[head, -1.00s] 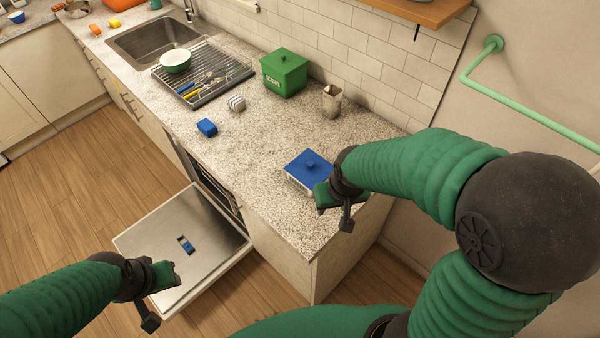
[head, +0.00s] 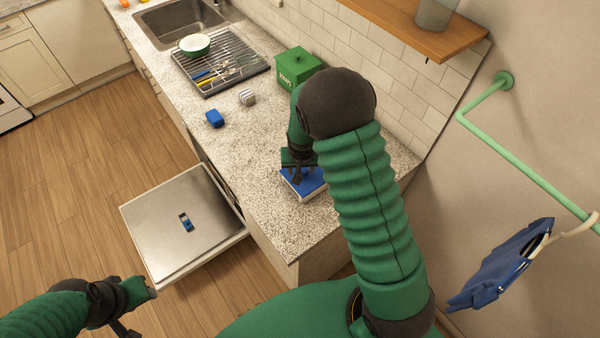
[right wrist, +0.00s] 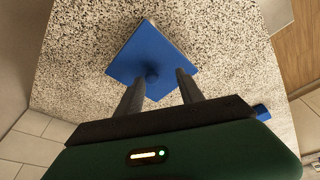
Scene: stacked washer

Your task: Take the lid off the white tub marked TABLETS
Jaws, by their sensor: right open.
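The white tub (head: 293,191) with a square blue lid (head: 317,188) stands near the counter's front corner. Its marking is not legible. My right gripper (head: 300,179) is over the lid, pointing down, and my arm covers part of it.
A green box (head: 297,67) stands by the wall behind my right arm. A blue block (head: 214,118) and a striped item (head: 247,97) lie on the counter. An open appliance door (head: 165,220) juts out below. A green rail (head: 525,160) runs along the right wall.

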